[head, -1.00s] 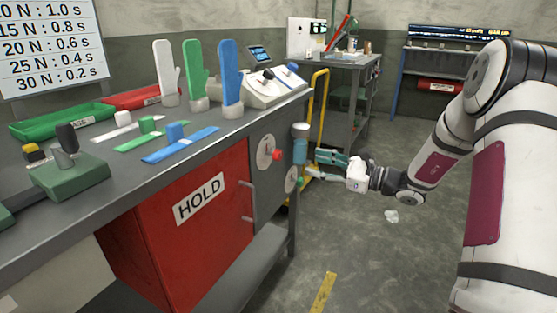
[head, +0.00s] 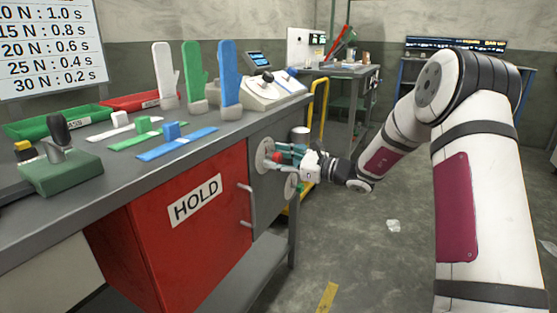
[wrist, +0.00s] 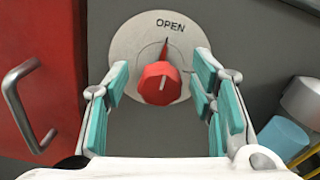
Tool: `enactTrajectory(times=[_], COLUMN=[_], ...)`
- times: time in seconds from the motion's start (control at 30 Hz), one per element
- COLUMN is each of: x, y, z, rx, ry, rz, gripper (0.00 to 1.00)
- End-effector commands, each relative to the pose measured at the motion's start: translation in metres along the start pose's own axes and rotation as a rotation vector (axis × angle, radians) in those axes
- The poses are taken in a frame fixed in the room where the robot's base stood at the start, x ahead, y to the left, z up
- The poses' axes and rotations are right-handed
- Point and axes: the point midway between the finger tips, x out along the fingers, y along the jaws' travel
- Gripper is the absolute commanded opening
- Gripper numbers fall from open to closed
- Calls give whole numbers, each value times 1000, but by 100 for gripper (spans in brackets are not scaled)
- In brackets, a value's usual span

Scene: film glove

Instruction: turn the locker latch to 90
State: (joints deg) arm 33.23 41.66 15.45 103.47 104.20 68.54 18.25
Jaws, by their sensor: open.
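The locker latch is a red knob (wrist: 160,84) on a round pale plate (wrist: 130,45) marked OPEN, set in a grey panel. Its dark pointer points up, close to the OPEN lettering. In the head view the plate (head: 262,156) shows on the bench's grey front panel, with the knob partly hidden by my fingers. My gripper (head: 285,156) is at the plate and open. In the wrist view its teal-padded fingers stand left and right of the knob, with a visible gap on each side. I cannot tell how far the fingertips reach past the knob's face.
A second round plate (head: 291,186) sits below right. In the wrist view a blue cylinder (wrist: 283,137) stands close on the right.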

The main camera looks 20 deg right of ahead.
Motion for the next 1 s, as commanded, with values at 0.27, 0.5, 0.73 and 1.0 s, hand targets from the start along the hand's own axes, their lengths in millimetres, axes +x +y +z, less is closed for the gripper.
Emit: enactTrajectory(times=[0.27,0.5,0.73,1.0], x=[0,0,0,-1], y=[0,0,0,-2], z=[0,0,2,4], rx=[0,3,54,229], ry=[0,0,0,1], rz=[0,0,1,-1], gripper=[17,2,2,2])
